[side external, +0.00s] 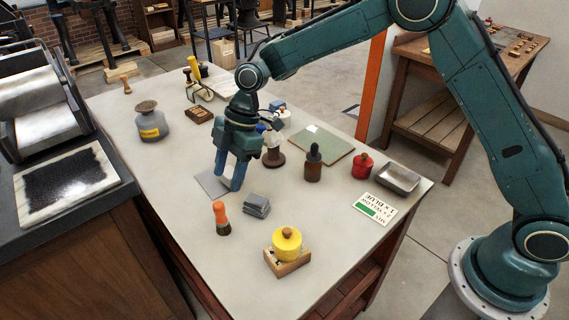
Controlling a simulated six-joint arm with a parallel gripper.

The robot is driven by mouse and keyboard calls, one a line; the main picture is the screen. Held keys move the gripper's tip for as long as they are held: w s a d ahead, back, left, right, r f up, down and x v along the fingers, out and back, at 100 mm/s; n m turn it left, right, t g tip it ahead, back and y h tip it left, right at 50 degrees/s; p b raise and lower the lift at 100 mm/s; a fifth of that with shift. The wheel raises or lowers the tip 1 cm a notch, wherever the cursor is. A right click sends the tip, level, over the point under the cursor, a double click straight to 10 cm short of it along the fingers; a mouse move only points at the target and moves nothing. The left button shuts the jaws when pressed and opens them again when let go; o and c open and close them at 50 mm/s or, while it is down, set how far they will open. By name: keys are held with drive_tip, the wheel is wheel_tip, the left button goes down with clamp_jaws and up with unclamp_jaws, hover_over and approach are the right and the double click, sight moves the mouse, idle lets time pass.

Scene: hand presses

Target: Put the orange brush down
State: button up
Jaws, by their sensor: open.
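The orange brush (221,218) stands upright on the pale table top, with its orange handle up and its dark bristles down. It is near the table's front left edge. My gripper (230,184) has blue fingers, points down and is open. It is behind the brush in the picture, apart from it, beside a flat grey plate (209,183). I see nothing between the fingers, though the gap is small in this view.
A dropper bottle (313,164), red pot (362,167), metal tray (398,179) and card (375,208) stand further right. A grey jar (151,122) is back left.

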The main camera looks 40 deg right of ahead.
drive_tip(key=shift+r, duration=0.1)
drive_tip(key=s+d+r+m+t+h, duration=0.1)
drive_tip(key=s+d+r+m+t, duration=0.1)
drive_tip(key=s+d+r+m, duration=0.35)
drive_tip(key=s+d+r+m+t+h, duration=0.1)
drive_tip(key=s+d+r+m, duration=0.2)
drive_tip(key=s+d+r, duration=0.6)
drive_tip(key=s+d+r+m+t+h, duration=0.1)
drive_tip(key=s+d+m, duration=0.3)
drive_tip(key=s, duration=0.5)
drive_tip(key=s+d+r+m+t+h, duration=0.1)
drive_tip(key=s+d+m, duration=0.3)
drive_tip(key=s, duration=0.4)
drive_tip(key=shift+s+r+m+t, duration=0.3)
drive_tip(key=shift+s+m, duration=0.05)
drive_tip(key=shift+m, duration=0.4)
